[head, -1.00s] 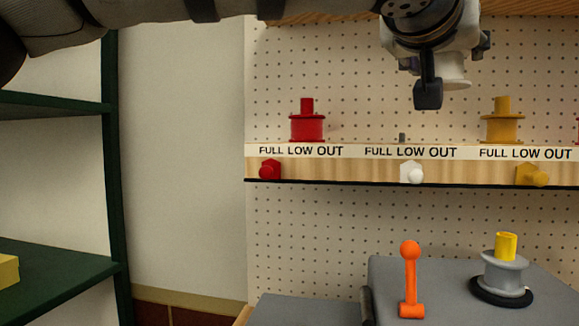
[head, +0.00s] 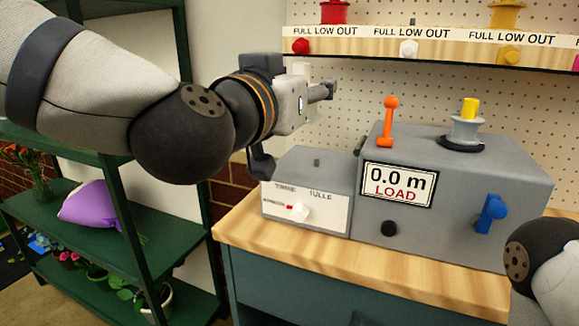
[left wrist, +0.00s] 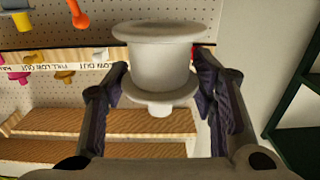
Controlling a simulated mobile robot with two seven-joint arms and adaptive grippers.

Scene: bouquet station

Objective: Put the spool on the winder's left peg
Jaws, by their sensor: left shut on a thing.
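My left gripper (head: 290,126) is left of and above the low grey box at the winder's left end. In the left wrist view it is shut on a white spool (left wrist: 160,55), which sits upright between the two fingers (left wrist: 160,95). The winder (head: 470,180) is a grey machine. A grey spool with a yellow top (head: 465,128) stands on the winder's right side. My right gripper is out of view.
An orange lever (head: 388,122) stands upright between the left peg and the grey spool. A display (head: 398,185) reads 0.0 m LOAD. A blue handle (head: 491,213) is on the front. A spool shelf (head: 430,45) runs behind; green shelves (head: 110,215) stand left.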

